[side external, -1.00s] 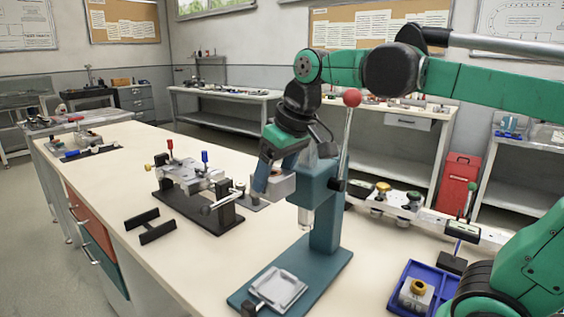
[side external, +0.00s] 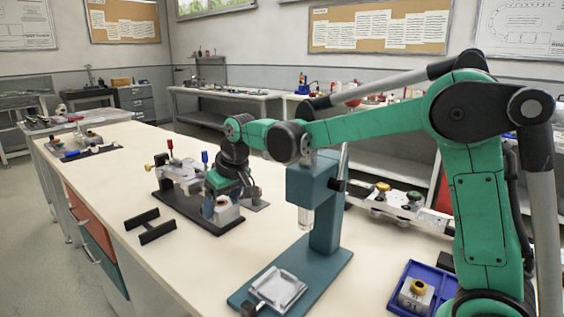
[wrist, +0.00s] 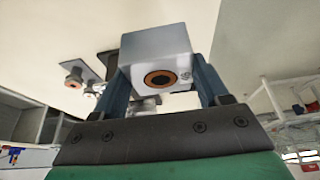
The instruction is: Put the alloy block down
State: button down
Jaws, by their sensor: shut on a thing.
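The alloy block, pale grey with an orange-ringed hole, is between the blue fingers of my gripper (wrist: 157,75) in the wrist view, where the block (wrist: 150,45) fills the middle. In the side view my gripper (side external: 220,204) is low over the right end of a clamp fixture with a black base (side external: 200,216), and the block (side external: 229,213) shows at its fingers. My gripper is shut on the block. I cannot tell whether the block's underside touches the fixture or is slightly above it.
A teal press (side external: 322,215) stands close to the right of my gripper. A black bracket (side external: 150,227) lies to the left. A blue tray (side external: 397,304) at the lower right holds another block (side external: 415,296) with a brass ring. The bench between bracket and press is clear.

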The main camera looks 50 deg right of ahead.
notch_tip(320, 180, down, 13)
jog(key=shift+r, duration=0.1)
dwell(0.5)
grip_release()
jog(key=v, duration=1.1)
jog(key=shift+s+a+r+t, duration=0.15)
jog(key=shift+s+r+t, duration=0.25)
jog(key=shift+s, duration=1.65)
jog(key=shift+s+a+r+t, duration=0.25)
jog(key=shift+s+t, duration=0.2)
jog(key=shift+s, duration=1.6)
jog(key=shift+s+a+r+t, duration=0.1)
jog(key=shift+s+r+t, duration=0.35)
jog(key=shift+s, duration=1.6)
